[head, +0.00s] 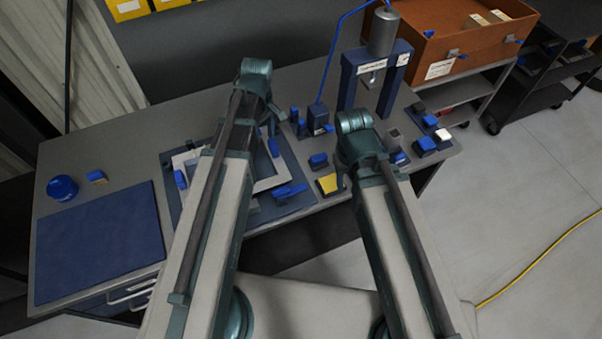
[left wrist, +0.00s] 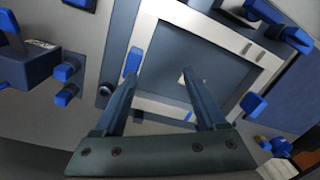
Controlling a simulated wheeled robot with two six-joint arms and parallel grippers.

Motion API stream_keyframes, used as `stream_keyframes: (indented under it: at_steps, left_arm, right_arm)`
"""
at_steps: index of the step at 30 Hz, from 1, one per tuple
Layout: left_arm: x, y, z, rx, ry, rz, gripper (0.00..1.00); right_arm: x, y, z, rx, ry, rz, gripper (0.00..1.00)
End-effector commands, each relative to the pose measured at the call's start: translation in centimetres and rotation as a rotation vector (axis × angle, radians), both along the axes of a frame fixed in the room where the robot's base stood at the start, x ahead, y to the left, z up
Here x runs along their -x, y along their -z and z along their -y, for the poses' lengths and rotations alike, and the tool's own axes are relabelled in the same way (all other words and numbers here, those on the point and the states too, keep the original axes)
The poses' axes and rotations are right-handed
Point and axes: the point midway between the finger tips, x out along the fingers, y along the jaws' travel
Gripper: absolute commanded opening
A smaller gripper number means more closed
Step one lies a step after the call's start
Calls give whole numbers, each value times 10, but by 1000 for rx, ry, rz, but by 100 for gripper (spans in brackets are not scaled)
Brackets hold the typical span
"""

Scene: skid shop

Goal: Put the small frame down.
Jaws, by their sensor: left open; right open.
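The small frame, a pale grey square frame (head: 270,183), lies on a dark blue-grey plate (head: 292,168) on the bench, partly hidden behind my left arm. In the left wrist view the frame (left wrist: 215,36) fills the upper middle. My left gripper (left wrist: 160,62) is open there, its two fingers apart over the frame's near bar and opening. I see nothing held between them; whether they touch the frame I cannot tell. In the head view its fingers are hidden by the arm. My right arm ends over the bench right of the plate; its gripper is hidden.
Blue clamps (head: 290,190) sit around the frame. A blue press (head: 362,72) stands behind, with small blue blocks (head: 425,145) at the right. An orange bin (head: 455,50) is at the back right. A bare blue mat (head: 98,240) lies at the left.

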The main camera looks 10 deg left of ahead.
Motion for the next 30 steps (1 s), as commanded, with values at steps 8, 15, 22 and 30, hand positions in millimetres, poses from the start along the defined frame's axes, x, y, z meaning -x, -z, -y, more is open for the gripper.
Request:
stream_keyframes:
  at_steps: [8,15,22,30]
  left_arm:
    - [87,0,107,1,942,-32,73]
    - [119,-1,136,-1,1316,-55,73]
    - [120,-1,138,-1,1358,-58,73]
    - [120,-1,138,-1,1354,-58,73]
  right_arm:
    - [0,0,0,0,0,0,50]
    - [0,0,0,0,0,0,50]
    - [0,0,0,0,0,0,50]
    - [0,0,0,0,0,0,50]
